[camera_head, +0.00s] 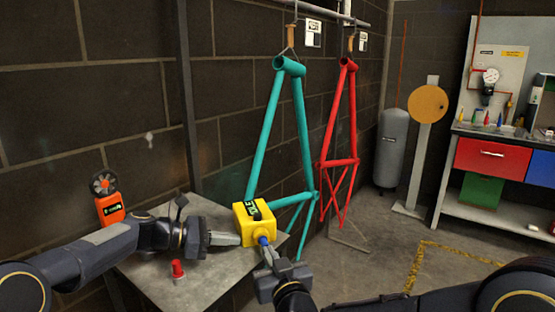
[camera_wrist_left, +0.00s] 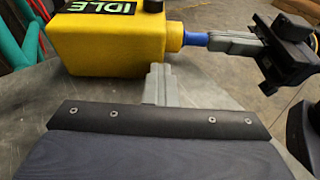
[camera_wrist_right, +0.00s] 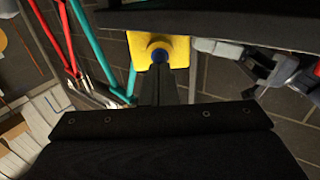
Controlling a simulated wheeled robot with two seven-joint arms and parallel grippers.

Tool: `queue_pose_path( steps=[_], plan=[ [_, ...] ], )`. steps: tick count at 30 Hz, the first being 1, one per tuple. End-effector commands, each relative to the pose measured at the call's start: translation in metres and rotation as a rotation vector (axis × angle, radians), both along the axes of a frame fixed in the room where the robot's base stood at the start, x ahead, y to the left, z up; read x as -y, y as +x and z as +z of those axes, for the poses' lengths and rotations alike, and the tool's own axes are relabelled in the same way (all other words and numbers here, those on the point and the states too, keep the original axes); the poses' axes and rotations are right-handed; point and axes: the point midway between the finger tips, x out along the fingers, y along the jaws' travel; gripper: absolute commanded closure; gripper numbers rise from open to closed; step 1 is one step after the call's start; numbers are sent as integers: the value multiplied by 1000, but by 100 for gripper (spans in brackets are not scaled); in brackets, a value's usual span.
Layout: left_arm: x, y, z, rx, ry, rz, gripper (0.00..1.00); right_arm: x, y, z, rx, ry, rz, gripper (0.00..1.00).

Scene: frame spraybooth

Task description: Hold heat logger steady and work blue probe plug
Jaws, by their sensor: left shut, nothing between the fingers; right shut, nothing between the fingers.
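The heat logger is a yellow box (camera_head: 254,222) with a green "IDLE" display, standing on the grey table. It also shows in the left wrist view (camera_wrist_left: 112,45) and the right wrist view (camera_wrist_right: 178,44). The blue probe plug (camera_head: 263,241) sits in its near side; it shows in the left wrist view (camera_wrist_left: 195,39) and, end-on, in the right wrist view (camera_wrist_right: 160,56). My left gripper (camera_head: 238,240) is shut and empty, its tips close beside the box. My right gripper (camera_head: 266,250) is shut and empty, its tips at the plug's outer end; whether they touch is unclear.
An orange fan meter (camera_head: 108,200) stands at the table's (camera_head: 210,288) back left. A red button (camera_head: 178,269) is near the left gripper. Teal (camera_head: 268,130) and red (camera_head: 339,140) frames hang behind. A workbench (camera_head: 500,140) stands far right.

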Motion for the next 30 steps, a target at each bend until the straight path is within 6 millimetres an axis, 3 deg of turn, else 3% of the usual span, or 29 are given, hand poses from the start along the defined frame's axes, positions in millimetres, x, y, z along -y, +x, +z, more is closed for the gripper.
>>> queue_pose_path(
  steps=[17,30],
  plan=[
    [0,0,0,0,0,0,100,-1,2,0,-1,0,0,100],
    [0,0,0,0,0,0,100,10,-29,0,0,0,0,100]
  ],
)
